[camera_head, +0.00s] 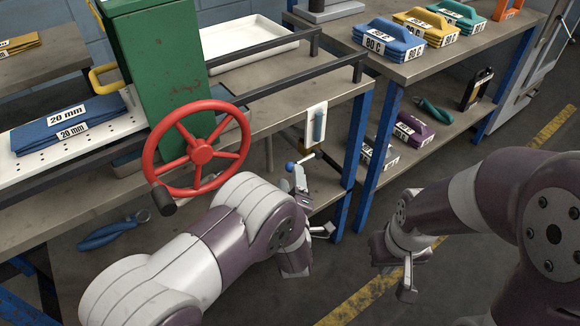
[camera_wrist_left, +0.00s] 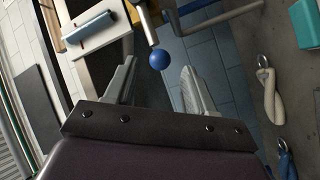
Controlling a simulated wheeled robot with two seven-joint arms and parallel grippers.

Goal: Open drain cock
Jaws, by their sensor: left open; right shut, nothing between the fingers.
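The drain cock's blue ball knob (camera_head: 289,166) shows on a short light handle under the table edge, below a hanging white tag with a blue shape. My left gripper (camera_head: 312,208) is open beside and below it, partly hidden by my left arm. In the left wrist view the blue ball (camera_wrist_left: 160,60) lies between the lines of the two spread fingers, near their tips. No contact is visible, and depth is hard to tell. My right gripper (camera_head: 404,282) is shut and empty, low over the floor at the right.
A red handwheel (camera_head: 195,148) on a green column (camera_head: 168,70) stands left of the knob, close to my left arm. Blue table legs (camera_head: 357,140) stand to the right. A shelf (camera_head: 420,150) holds labelled blocks and tools. A blue-handled tool (camera_head: 112,232) lies on the lower shelf.

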